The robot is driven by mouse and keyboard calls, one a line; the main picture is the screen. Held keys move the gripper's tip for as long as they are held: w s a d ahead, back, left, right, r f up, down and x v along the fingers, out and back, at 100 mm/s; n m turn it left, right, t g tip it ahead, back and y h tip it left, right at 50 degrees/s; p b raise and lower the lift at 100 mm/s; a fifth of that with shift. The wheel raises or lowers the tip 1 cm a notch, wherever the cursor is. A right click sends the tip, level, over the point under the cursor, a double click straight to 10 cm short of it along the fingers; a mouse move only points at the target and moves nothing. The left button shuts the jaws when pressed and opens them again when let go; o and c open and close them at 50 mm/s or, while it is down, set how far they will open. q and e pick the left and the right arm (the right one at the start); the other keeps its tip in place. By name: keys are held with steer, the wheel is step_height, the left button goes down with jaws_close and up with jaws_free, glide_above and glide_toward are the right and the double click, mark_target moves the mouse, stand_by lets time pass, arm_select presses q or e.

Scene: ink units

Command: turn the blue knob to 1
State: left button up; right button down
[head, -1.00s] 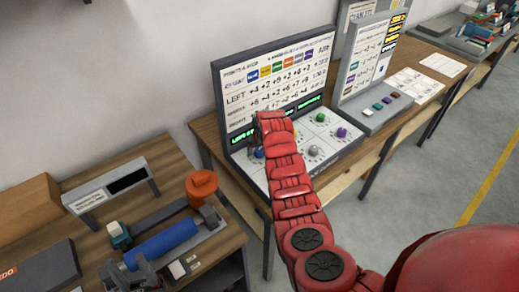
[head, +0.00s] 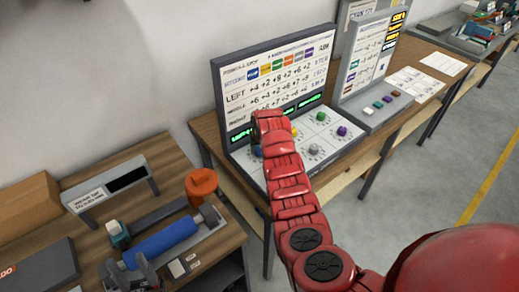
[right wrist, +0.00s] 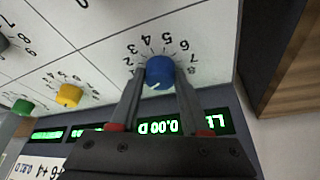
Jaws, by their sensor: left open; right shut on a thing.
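The blue knob (right wrist: 159,71) sits on the white panel near its edge, in the right wrist view, with printed numbers from 2 to 8 visible around it. A small white mark shows on the knob's lower left side. My right gripper (right wrist: 160,84) is shut on the blue knob, one finger on each side. In the head view the knob (head: 258,151) is partly hidden by my right gripper (head: 257,140).
Yellow (right wrist: 69,95) and green (right wrist: 22,107) knobs sit along the same panel edge. Grey (head: 315,150) and purple (head: 342,131) knobs are on the panel too. Green-lit displays (right wrist: 158,127) border it. A blue roller (head: 165,243) lies on the left bench.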

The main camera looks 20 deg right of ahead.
steer(key=m+b, duration=0.2)
steer(key=m+h+b, duration=0.1)
steer(key=b, duration=0.2)
steer(key=shift+a+f+m, duration=0.15)
steer(key=shift+f+m, duration=0.15)
steer(key=shift+m, duration=0.1)
steer(key=shift+r+m+g+h+b, duration=0.25)
steer(key=shift+m+h+b, duration=0.25)
steer(key=shift+m+b, duration=0.35)
steer(key=shift+c, duration=1.9)
jaws_free()
steer(key=shift+r, duration=0.15)
